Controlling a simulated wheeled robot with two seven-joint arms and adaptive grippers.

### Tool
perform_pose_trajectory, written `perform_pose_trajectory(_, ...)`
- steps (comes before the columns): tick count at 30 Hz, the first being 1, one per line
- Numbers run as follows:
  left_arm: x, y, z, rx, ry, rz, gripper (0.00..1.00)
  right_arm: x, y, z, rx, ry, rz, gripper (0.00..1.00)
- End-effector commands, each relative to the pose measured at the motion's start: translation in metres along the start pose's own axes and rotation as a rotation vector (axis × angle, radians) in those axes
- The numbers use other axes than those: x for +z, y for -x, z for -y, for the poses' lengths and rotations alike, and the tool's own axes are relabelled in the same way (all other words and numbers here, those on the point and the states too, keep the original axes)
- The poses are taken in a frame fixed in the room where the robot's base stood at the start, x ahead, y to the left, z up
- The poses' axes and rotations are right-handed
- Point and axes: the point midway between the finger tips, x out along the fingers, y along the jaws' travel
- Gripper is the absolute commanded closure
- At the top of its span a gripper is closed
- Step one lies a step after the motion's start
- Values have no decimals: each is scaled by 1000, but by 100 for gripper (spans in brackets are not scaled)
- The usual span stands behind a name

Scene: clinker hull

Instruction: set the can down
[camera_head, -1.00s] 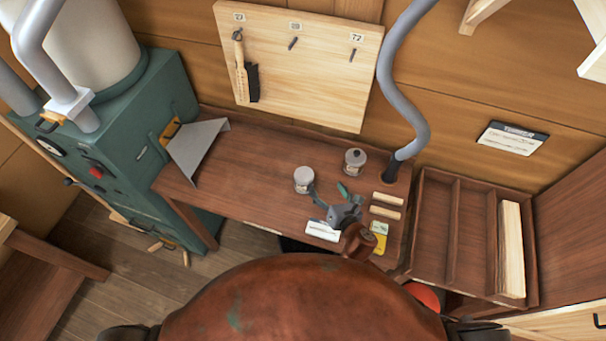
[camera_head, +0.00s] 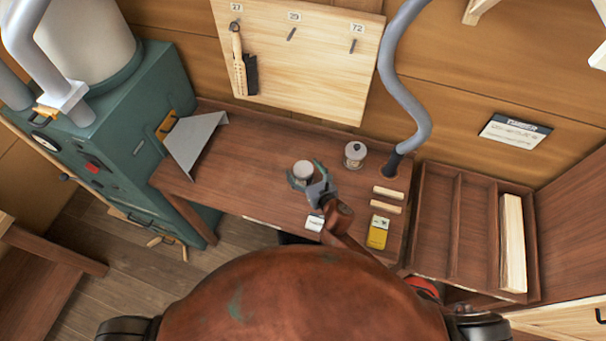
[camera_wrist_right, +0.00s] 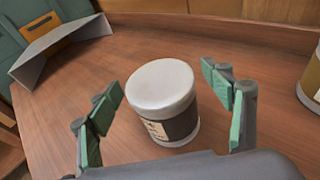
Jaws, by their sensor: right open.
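A can (camera_head: 303,169) with a pale lid stands upright on the brown workbench (camera_head: 250,160). It also shows in the right wrist view (camera_wrist_right: 163,100), with a dark band and a cream label on its side. My right gripper (camera_head: 304,178) is open, with one green-padded finger on each side of the can. In the wrist view (camera_wrist_right: 165,112) I see a gap between each finger and the can. The can's underside is hidden, but it appears to rest on the bench. My left gripper is not in view.
A second can (camera_head: 355,155) stands to the right, near the grey hose (camera_head: 407,90). Two wooden strips (camera_head: 388,193), a yellow packet (camera_head: 378,232) and a white card (camera_head: 315,223) lie nearby. A bent metal sheet (camera_head: 195,142) is at left. The bench between sheet and can is clear.

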Motion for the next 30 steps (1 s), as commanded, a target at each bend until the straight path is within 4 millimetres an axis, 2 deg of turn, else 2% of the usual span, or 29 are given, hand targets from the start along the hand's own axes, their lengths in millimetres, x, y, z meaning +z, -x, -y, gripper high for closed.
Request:
perform_pose_trajectory(5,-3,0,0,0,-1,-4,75,0,0,0,-1,-1,0,27)
perform_pose_trajectory(30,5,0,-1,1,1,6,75,0,1,1,-1,-1,-1,85)
